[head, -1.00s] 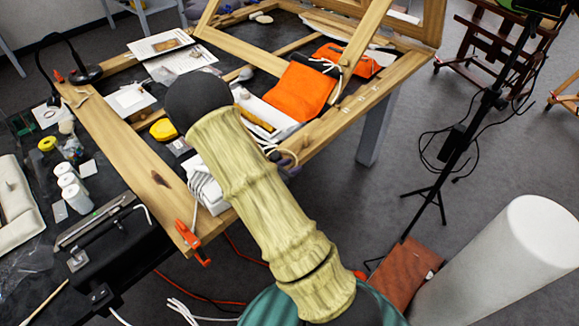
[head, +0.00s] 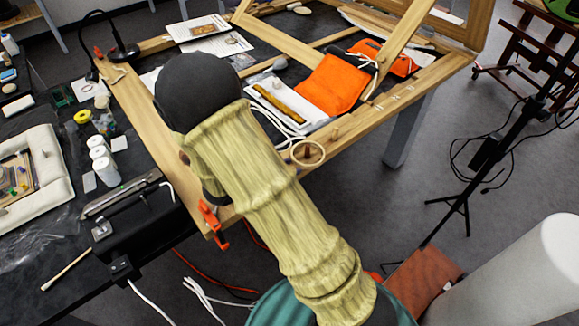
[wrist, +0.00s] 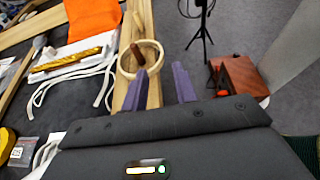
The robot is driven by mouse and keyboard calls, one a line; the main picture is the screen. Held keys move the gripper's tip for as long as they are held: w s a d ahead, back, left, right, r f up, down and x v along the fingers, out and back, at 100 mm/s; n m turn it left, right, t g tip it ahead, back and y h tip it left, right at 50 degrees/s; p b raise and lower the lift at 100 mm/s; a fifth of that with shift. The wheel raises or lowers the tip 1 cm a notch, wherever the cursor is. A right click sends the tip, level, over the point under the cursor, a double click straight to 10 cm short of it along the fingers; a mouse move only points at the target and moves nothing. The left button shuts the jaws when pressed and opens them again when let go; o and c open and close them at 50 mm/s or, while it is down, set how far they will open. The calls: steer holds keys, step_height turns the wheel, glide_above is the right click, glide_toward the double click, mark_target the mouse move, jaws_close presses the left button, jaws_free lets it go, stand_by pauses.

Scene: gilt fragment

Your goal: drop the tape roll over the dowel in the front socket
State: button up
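The tape roll (head: 322,155) shows as a thin pale ring at the front beam of the wooden frame. In the wrist view the tape roll (wrist: 121,68) encircles a brown dowel (wrist: 137,53); whether it lies flat on the beam is hard to tell. My gripper (wrist: 160,68) has two purple fingers standing apart, with nothing visible between them. The left finger overlaps the near right rim of the roll in the picture; contact cannot be told. In the head view my arm hides the gripper.
A paler peg (head: 335,132) stands farther along the wooden beam (head: 400,98). An orange cloth (head: 334,84) and a white tray (head: 316,113) with cords lie behind it. An orange clamp (head: 213,226) grips the near corner.

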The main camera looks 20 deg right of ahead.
steer(key=s+d+m+g+y, duration=0.2)
steer(key=s+m+g+y, duration=0.35)
steer(key=s+m, duration=0.45)
steer(key=s+a+r+m+t+y, duration=0.2)
steer(key=r+m+y, duration=0.4)
steer(key=m, duration=0.6)
steer(key=a+t+y, duration=0.1)
steer(key=a, duration=0.1)
steer(key=shift+a, duration=0.4)
steer(key=shift+w, duration=0.1)
steer(key=shift+r+p, duration=0.75)
steer(key=shift+p, duration=0.05)
